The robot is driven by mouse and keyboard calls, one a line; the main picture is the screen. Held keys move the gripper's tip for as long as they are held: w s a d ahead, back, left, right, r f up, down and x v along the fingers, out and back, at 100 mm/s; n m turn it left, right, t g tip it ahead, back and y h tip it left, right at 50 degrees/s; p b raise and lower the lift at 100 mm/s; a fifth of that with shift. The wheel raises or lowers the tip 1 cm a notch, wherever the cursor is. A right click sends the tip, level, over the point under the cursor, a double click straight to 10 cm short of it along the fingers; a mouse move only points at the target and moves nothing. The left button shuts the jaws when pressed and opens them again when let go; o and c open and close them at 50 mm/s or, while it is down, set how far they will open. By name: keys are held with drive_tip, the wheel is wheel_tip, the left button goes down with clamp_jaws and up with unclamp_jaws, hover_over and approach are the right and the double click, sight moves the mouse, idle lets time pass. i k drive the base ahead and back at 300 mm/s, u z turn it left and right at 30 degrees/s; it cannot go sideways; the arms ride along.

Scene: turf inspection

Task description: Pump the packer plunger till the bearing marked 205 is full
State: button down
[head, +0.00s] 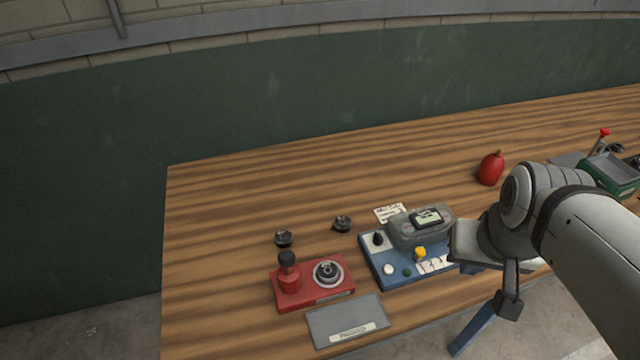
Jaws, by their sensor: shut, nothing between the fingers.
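A red packer base (313,288) stands on the wooden bench at lower centre. Its plunger (288,266), with a dark round knob, rises upright on the left side. A bearing (327,273) with a dark centre sits in a pale ring on the right side. The label on the base's front edge is too small to read, so I cannot confirm the 205 mark or see how full the bearing is. My gripper (509,304) is at the right, near the bench's front edge, shut and empty, well apart from the plunger.
Two loose dark bearings (342,223) lie behind the base. A grey labelled plate (347,321) lies in front. A blue panel (385,271) with a grey meter (424,224) stands to the right. The bench's left end is clear.

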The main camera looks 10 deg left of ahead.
sight(287, 258)
drive_tip(key=z, duration=0.15)
drive_tip(key=k, duration=1.15)
drive_tip(key=u, duration=0.55)
drive_tip(key=i, duration=1)
drive_tip(key=u, duration=0.05)
